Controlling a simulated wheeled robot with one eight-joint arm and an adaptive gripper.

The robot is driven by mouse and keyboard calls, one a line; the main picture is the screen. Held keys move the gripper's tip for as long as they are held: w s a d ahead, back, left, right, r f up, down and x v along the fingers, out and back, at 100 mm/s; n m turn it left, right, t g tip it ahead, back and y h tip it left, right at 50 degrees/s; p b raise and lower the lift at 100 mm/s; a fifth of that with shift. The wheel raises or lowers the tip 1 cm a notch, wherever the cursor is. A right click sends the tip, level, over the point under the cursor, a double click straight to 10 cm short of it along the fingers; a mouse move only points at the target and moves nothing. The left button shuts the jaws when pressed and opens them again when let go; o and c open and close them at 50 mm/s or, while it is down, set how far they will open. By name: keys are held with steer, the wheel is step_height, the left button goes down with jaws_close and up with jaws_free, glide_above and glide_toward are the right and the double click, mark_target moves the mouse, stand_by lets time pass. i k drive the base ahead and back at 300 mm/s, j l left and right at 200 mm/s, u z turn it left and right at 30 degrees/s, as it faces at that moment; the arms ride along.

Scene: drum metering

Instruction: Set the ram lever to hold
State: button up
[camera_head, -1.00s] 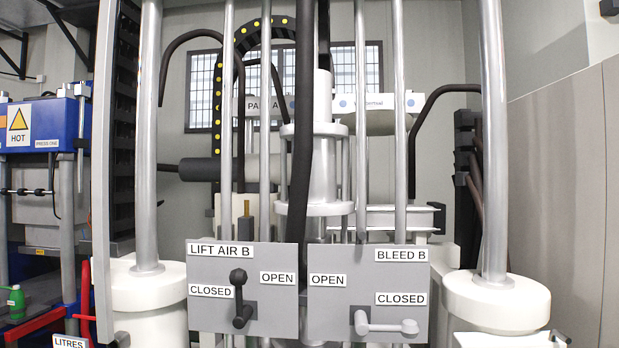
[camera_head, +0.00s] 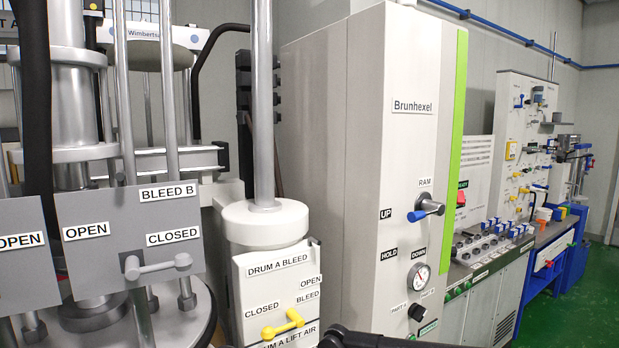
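The ram lever (camera_head: 427,209) is on the front of the tall light-grey Brunhexel cabinet (camera_head: 366,150), under a RAM label (camera_head: 425,182). It has a metal hub and a blue-tipped handle that points left and slightly down, towards the UP label (camera_head: 386,213). The HOLD label (camera_head: 389,254) is lower left of the hub, and the DOWN label (camera_head: 419,251) is below it. Nothing touches the lever. My gripper's fingers do not show; a dark part, probably of my arm, cuts into the bottom edge below the cabinet.
A round gauge (camera_head: 419,282) and a black knob (camera_head: 417,312) are below the lever. Left of the cabinet is a white drum panel (camera_head: 278,287) with a yellow lever (camera_head: 283,324). The BLEED B panel (camera_head: 130,235) is further left. A bench with blue-handled valves extends right.

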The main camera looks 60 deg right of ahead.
mark_target(428, 207)
steer(key=z, duration=2.5)
steer(key=i+l, duration=0.1)
steer(key=l, duration=0.2)
steer(key=i+l, duration=0.15)
steer(key=l, duration=0.15)
steer(key=i+l, duration=0.1)
steer(key=l, duration=0.25)
steer(key=i+l, duration=0.15)
steer(key=l, duration=0.15)
steer(key=u, duration=0.05)
